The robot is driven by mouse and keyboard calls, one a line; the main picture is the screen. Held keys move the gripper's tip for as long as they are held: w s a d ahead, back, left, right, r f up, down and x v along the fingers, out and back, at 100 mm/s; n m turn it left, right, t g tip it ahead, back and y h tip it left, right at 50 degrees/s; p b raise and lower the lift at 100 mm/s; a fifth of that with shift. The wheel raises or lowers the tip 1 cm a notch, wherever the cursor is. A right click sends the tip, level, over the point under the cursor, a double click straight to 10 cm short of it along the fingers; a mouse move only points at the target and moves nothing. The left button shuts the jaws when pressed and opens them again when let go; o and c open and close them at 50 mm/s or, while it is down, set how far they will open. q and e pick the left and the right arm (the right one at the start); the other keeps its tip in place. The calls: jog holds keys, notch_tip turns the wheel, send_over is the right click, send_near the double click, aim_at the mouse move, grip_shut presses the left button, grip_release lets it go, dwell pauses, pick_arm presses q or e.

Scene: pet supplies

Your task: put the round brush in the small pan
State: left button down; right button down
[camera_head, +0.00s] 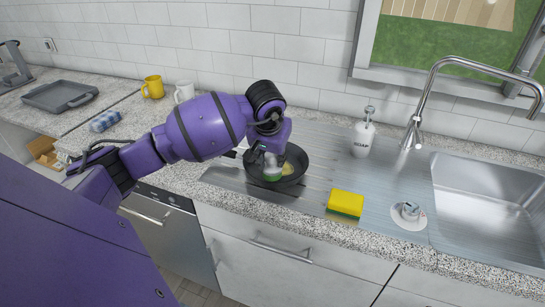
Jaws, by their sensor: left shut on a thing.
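The small pan (299,180) is dark and round and sits on the ribbed metal drainboard left of the sink. My left gripper (267,157) points down over the pan's left part and is shut on the round brush (272,174), whose white and green part shows just below the fingers. The brush is within the pan's outline; I cannot tell whether it touches the pan's bottom. A small yellowish patch shows beside it in the pan. My arm and gripper hide part of the pan's far left side and handle. My right gripper is not in view.
A yellow and green sponge (346,203) lies right of the pan. A soap bottle (363,134) stands behind, and a white dish with a small metal item (408,213) is near the sink (490,195). Two mugs (153,87) and a grey tray (60,96) are at the left.

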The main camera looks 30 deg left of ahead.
pick_arm(q)
jog(key=shift+f, duration=0.15)
jog(key=c, duration=1.3)
grip_release()
jog(key=shift+c, duration=0.2)
